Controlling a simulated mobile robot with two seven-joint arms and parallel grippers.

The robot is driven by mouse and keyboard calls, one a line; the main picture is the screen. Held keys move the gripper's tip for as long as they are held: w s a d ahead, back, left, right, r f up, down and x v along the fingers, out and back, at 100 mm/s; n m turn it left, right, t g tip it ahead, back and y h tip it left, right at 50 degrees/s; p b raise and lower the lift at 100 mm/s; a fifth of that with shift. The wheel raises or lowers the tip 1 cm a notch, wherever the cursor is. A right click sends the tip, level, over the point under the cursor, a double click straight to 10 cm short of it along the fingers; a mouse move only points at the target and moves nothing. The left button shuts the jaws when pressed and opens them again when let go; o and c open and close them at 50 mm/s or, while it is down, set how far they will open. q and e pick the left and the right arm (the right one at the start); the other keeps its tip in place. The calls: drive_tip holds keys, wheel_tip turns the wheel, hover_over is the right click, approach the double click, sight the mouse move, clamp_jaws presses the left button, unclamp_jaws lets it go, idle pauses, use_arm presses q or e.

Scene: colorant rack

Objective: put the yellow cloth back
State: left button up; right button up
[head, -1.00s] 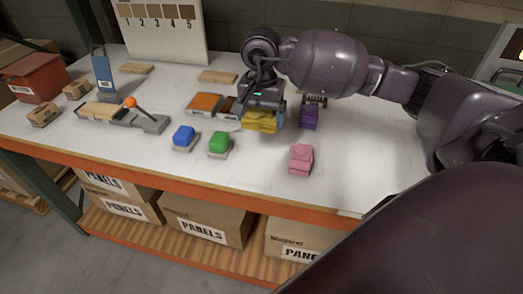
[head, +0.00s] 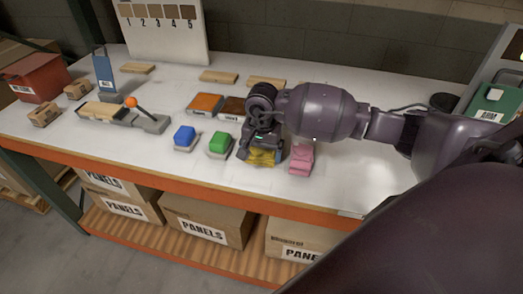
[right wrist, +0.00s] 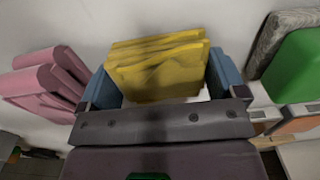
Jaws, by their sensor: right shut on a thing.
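The yellow cloth (head: 261,158) is a folded stack near the table's front edge, between the green cloth block (head: 219,142) and the pink cloth (head: 301,158). My right gripper (head: 262,153) is over it, pointing down, and is shut on it. In the right wrist view the yellow cloth (right wrist: 160,68) lies between the two blue fingers (right wrist: 165,85). The pink cloth (right wrist: 50,85) and the green one (right wrist: 300,68) are on either side. I cannot tell whether the yellow cloth touches the table. My left gripper is not in view.
A blue block (head: 184,137) sits left of the green one. An orange-topped pad (head: 205,103) and a brown one (head: 232,107) lie behind. A tool with an orange ball (head: 130,102) and a red bin (head: 37,77) are at left. My arm hides the area behind the gripper.

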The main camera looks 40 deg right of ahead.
sight(262, 150)
drive_tip(key=shift+f, duration=0.15)
drive_tip(key=o, duration=0.6)
drive_tip(key=shift+r, duration=0.35)
wheel_tip(262, 150, up, 12)
drive_tip(key=shift+f, duration=0.1)
